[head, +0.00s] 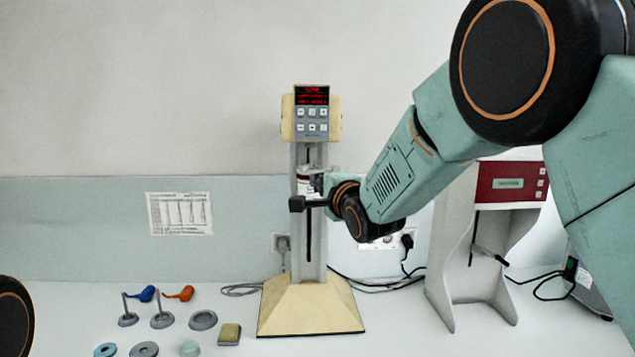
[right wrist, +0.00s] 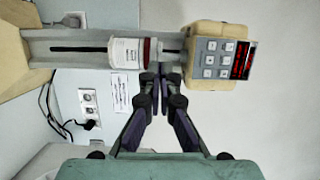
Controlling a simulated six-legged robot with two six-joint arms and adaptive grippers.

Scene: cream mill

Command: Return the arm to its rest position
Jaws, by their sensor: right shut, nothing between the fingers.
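My right gripper (right wrist: 158,78) is shut and empty in the right wrist view, its dark fingertips together. In the head view my right arm comes in from the right, and its hand is at the middle of the cream mill (head: 302,304). The mill also shows in the right wrist view, lying sideways (right wrist: 206,41). A white jar with a dark red band (right wrist: 124,53) sits on the mill's column, close to my fingertips; I cannot tell whether they touch. The jar is partly hidden in the head view (head: 304,187). My left gripper is out of view.
A red-and-grey machine (head: 511,183) stands on the right, partly behind my arm. Small stands, discs, a sponge-like block (head: 229,334), a blue item (head: 142,294) and an orange item (head: 180,293) lie at front left. Cables run behind the mill.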

